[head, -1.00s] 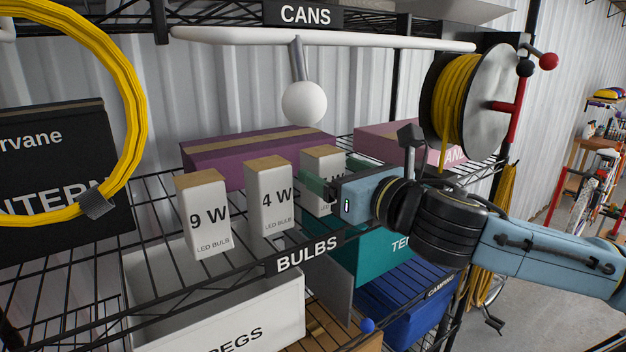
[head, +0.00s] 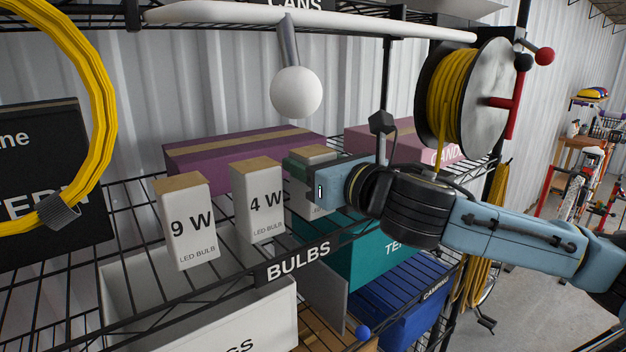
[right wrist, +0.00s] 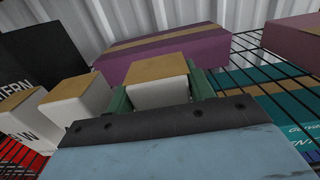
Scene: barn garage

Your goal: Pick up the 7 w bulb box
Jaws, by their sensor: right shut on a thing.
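The 7 W bulb box, a white box with a tan top, is the rightmost of three bulb boxes (head: 313,154) on the wire shelf, and its label is mostly hidden behind my gripper. In the right wrist view its tan top and white side (right wrist: 158,88) sit between the green fingers. My right gripper (head: 300,172) reaches in from the right and is shut on this box, which looks upright. I cannot tell whether it still touches the shelf. My left gripper is not in view.
The 4 W box (head: 259,203) stands close left of the held box, and the 9 W box (head: 187,225) further left. A purple carton (head: 240,150) lies behind. A hanging white ball (head: 296,93) is above. A yellow cable reel (head: 465,100) stands right, beyond my arm.

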